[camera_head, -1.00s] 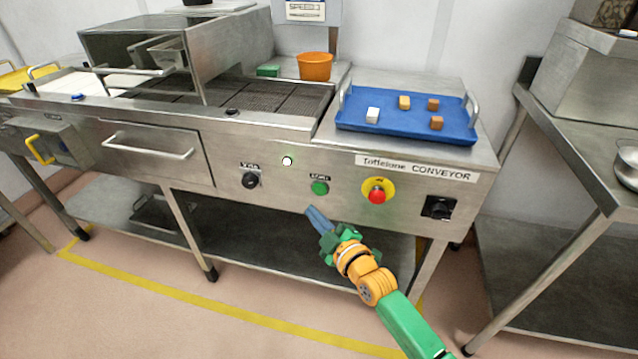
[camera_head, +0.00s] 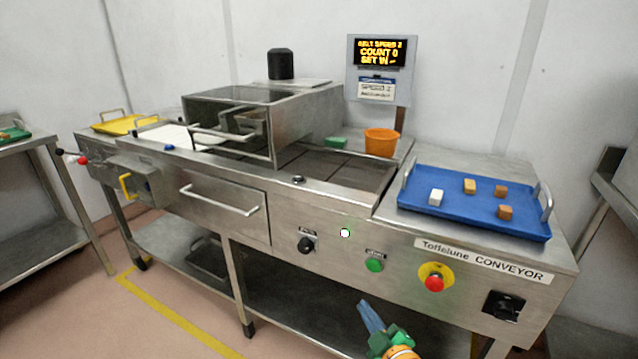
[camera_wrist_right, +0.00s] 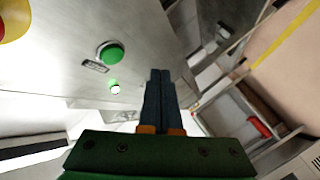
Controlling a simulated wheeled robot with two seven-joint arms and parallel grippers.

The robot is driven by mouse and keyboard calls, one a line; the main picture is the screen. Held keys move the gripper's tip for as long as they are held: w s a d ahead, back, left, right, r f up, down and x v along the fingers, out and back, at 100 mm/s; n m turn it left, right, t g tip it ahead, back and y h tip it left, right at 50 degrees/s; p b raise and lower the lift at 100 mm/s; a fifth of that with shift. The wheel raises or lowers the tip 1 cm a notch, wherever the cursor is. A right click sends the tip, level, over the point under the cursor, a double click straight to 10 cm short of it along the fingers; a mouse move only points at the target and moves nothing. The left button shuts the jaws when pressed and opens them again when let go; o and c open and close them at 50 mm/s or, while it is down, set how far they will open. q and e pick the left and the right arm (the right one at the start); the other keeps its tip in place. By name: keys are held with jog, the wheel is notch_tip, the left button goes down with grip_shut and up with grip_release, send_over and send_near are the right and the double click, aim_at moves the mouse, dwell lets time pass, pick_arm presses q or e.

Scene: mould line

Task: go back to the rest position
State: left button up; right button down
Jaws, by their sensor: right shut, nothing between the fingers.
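My right gripper (camera_head: 371,315) is at the bottom edge of the head view, in front of the conveyor's front panel and below the green button (camera_head: 374,265). Its blue-grey fingers are together with nothing between them. In the right wrist view the closed fingers (camera_wrist_right: 158,95) point away over the steel panel, with the green button (camera_wrist_right: 111,53) and a small lit lamp (camera_wrist_right: 115,87) to their left. The gripper looks apart from the panel. My left gripper is not in view.
The steel conveyor (camera_head: 330,210) fills the middle. A blue tray (camera_head: 470,222) with several small blocks lies on its right end. An orange bucket (camera_head: 381,142) stands behind the belt. A display (camera_head: 380,52) reads "COUNT 0". A red stop button (camera_head: 434,283) protrudes from the panel.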

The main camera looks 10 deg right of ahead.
jog(key=s+d+f+m+g+h+p, duration=0.2)
jog(key=s+f+m+g+p, duration=0.3)
jog(key=s+f, duration=0.6)
jog(key=s+f+m+g+p, duration=0.2)
jog(key=s+f+g, duration=0.3)
jog(key=s, duration=1)
jog(key=s+d+f+m+g+h+p, duration=0.1)
jog(key=s+f+g, duration=0.3)
jog(key=s, duration=1.2)
notch_tip(320, 180, down, 3)
jog(key=shift+m+g+p, duration=0.4)
jog(key=shift+p, duration=0.5)
jog(key=shift+s, duration=0.1)
